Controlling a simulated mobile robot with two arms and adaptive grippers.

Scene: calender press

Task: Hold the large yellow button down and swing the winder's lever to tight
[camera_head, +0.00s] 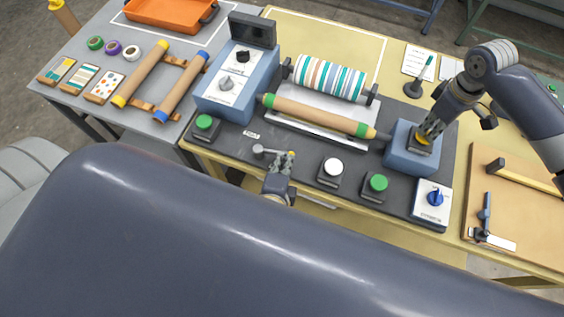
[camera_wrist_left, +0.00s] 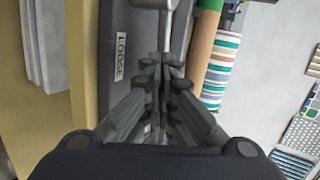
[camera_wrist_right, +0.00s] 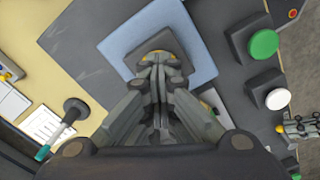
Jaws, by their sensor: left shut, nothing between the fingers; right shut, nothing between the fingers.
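The grey winder lever (camera_head: 270,151) lies near the mat's front edge, its rod pointing toward my left gripper (camera_head: 289,156). My left gripper is shut and empty at the rod's end; the left wrist view shows the lever's rod (camera_wrist_left: 165,42) running down to the fingertips, contact unclear. A "LOOSE" label (camera_wrist_left: 121,57) is left of the rod there. The large yellow button (camera_head: 423,139) is on a blue box (camera_head: 402,158).
A green button (camera_head: 376,183), a white button (camera_head: 332,167) and a blue dial (camera_head: 435,198) stand along the front. A brown roller (camera_head: 318,114) and a striped roll (camera_head: 330,77) lie behind. Another green button (camera_head: 204,122) is left of the lever.

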